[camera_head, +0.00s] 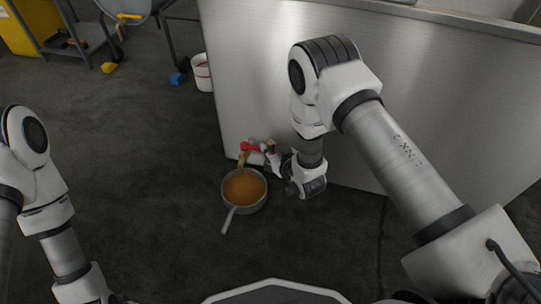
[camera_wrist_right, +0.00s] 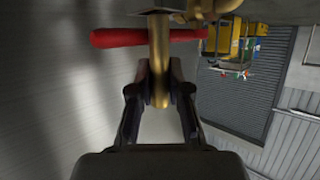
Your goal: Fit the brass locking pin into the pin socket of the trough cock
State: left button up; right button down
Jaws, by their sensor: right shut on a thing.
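My right gripper (camera_head: 268,155) is beside the trough cock, low at the left end of the steel trough. In the right wrist view its fingers (camera_wrist_right: 159,88) are shut on an upright brass rod, which I take as the brass locking pin (camera_wrist_right: 159,60). The pin's upper end meets a small grey part at the top edge; I cannot tell whether it is inside a socket. The cock's red handle (camera_head: 250,147) also shows in the wrist view (camera_wrist_right: 112,38), crossing behind the pin. Brass of the cock (camera_wrist_right: 212,8) shows at the top. My left gripper is out of view.
A pan of orange-brown liquid (camera_head: 258,203) stands on the floor just below the cock. The steel trough (camera_head: 255,70) blocks the back and right. A white bucket (camera_head: 203,78) and a blue block (camera_head: 177,79) are farther back. The dark floor at left is clear.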

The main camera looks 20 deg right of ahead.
jog(key=shift+s+f, duration=0.3)
jog(key=shift+f, duration=0.2)
jog(key=c, duration=1.1)
grip_release()
jog(key=shift+d+f, duration=0.1)
jog(key=shift+c, duration=0.2)
jog(key=shift+w, duration=0.1)
